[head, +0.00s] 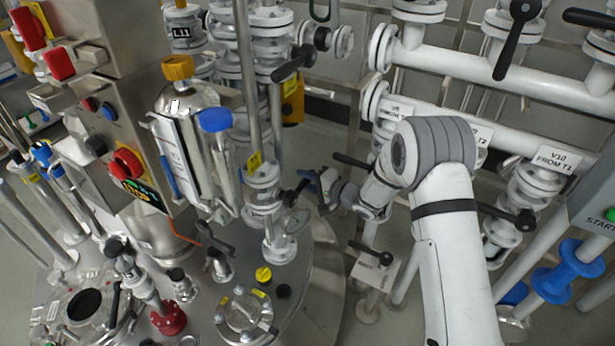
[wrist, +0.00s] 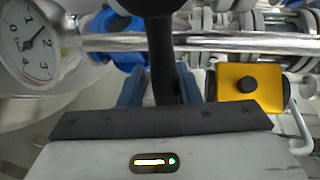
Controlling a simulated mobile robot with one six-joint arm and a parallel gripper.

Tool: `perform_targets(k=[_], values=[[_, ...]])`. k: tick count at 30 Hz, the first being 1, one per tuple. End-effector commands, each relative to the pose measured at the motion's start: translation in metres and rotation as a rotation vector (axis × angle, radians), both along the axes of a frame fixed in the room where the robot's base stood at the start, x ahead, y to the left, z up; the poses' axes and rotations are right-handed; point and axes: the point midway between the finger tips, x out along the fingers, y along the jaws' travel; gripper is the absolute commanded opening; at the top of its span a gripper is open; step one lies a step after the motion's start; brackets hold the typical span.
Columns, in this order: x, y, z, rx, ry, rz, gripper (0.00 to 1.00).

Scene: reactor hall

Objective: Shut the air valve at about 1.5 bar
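My gripper (head: 318,182) is beside the vessel's pipework in the head view, next to a dark valve lever (head: 296,192). In the wrist view my gripper's blue fingers (wrist: 160,90) stand on either side of a black lever (wrist: 161,50). The lever covers their inner edges, so I cannot tell whether they press on it. A round white pressure gauge (wrist: 30,45) is at the left of the wrist view, partly cut off. Its needle points up and right; I cannot read the value surely.
A yellow block with a black knob (wrist: 247,84) is right of the fingers. A steel vessel lid (head: 330,270) with fittings lies below my gripper. White pipes with black levers (head: 510,40) stand behind. A control box with red knobs (head: 125,163) is at the left.

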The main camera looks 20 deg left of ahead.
Motion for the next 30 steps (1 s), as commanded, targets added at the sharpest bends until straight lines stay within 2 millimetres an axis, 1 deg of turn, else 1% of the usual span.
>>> perform_targets(k=[1, 4, 10, 13, 17, 21, 24, 27, 30], values=[[0.001, -0.002, 0.000, 0.000, -0.001, -0.003, 0.34], [0.003, -0.003, 0.001, 0.002, -0.002, -0.008, 0.41], [0.005, -0.004, 0.003, 0.003, -0.003, -0.012, 0.41], [0.005, -0.010, 0.004, 0.003, -0.004, -0.013, 0.41], [0.000, -0.027, 0.008, 0.004, -0.003, -0.014, 0.41], [-0.006, -0.051, 0.012, 0.002, -0.003, -0.013, 0.41], [-0.010, -0.065, 0.015, 0.003, -0.002, -0.013, 0.41], [-0.012, -0.074, 0.016, 0.002, -0.002, -0.012, 0.41], [-0.014, -0.078, 0.017, 0.003, -0.002, -0.011, 0.41]])
